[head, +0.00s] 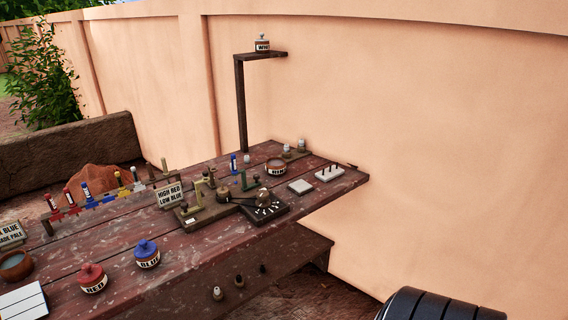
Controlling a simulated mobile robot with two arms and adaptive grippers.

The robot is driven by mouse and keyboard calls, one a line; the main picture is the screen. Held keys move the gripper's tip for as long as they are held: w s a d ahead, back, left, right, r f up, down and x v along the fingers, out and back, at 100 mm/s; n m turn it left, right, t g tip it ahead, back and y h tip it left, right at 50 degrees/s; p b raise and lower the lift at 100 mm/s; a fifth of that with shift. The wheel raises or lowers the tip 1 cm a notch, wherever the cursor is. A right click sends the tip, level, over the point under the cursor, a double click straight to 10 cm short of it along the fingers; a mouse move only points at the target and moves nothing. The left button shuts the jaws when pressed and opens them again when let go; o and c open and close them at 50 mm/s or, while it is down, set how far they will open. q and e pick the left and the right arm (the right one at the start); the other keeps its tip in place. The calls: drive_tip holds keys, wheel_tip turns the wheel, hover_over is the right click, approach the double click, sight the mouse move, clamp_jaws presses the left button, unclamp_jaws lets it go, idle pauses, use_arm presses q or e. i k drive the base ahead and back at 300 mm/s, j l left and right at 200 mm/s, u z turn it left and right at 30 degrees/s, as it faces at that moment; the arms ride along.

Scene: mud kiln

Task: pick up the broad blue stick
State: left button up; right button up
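Two upright blue sticks show in the head view, both small. One blue stick with a pale label (86,192) stands in the rack (70,213) at the left, beside red and yellow sticks. The other blue stick (234,164) stands near the back of the table, next to a small pale-topped piece. I cannot tell from this distance which one is the broad one.
The wooden table (200,255) holds a red jar (92,278), a blue jar (147,254), a sign (170,196), a dial panel (265,207) and white blocks (329,173). A tall post with a shelf (240,100) rises behind. A lower ledge (285,262) lies in front.

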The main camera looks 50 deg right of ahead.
sight(233, 161)
drive_tip(key=z, duration=1.3)
